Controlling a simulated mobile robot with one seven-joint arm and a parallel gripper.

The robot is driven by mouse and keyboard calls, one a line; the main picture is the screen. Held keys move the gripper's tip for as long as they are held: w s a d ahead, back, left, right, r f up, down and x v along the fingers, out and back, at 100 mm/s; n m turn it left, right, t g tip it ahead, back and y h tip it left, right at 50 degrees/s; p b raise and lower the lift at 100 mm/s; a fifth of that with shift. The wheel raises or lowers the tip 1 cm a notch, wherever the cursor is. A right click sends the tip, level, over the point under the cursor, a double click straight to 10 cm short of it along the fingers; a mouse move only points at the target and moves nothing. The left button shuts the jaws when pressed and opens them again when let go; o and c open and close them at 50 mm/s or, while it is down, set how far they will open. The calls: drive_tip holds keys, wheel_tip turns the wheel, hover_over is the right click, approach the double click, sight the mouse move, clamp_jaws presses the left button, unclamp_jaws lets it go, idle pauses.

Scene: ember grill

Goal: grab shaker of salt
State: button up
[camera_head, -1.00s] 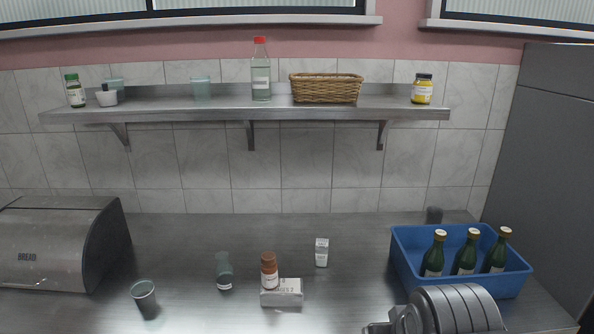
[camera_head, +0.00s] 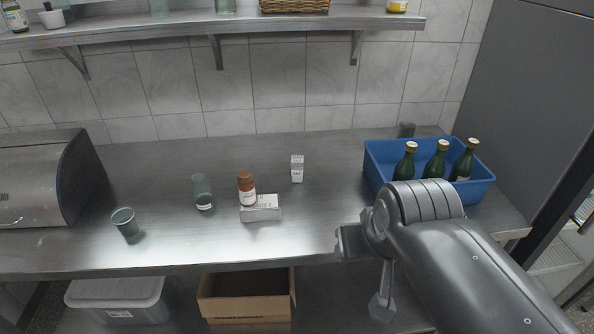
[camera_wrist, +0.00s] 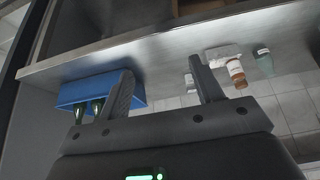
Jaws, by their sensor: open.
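The salt shaker (camera_head: 297,169) is a small white upright container with a grey top and small dark lettering. It stands on the steel counter (camera_head: 330,215), left of the blue crate and behind the white box. In the wrist view a small white piece (camera_wrist: 189,80) beside one finger may be the shaker, mostly hidden. My gripper (camera_wrist: 163,82) is open with nothing between its fingers. It is apart from the shaker, near the counter's front edge, and the wrist picture is upside down.
A brown-capped bottle (camera_head: 246,188) stands by a white box (camera_head: 262,213); a green glass (camera_head: 202,191) and a cup (camera_head: 125,222) are further left. A blue crate (camera_head: 378,160) holds green bottles. A bread box (camera_head: 40,185) stands left. A shelf (camera_head: 215,24) hangs above.

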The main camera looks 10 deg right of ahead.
drive_tip(key=shift+o, duration=0.4)
drive_tip(key=w+r, duration=0.3)
drive_tip(key=w, duration=0.7)
drive_tip(key=m+g, duration=0.1)
drive_tip(key=m, duration=0.1)
approach(297, 160)
drive_tip(key=shift+h, duration=0.3)
drive_tip(key=x, duration=1.1)
drive_tip(key=shift+a+f, duration=0.1)
drive_tip(key=shift+a, duration=0.15)
drive_tip(key=shift+c, duration=0.4)
drive_tip(key=c, duration=1)
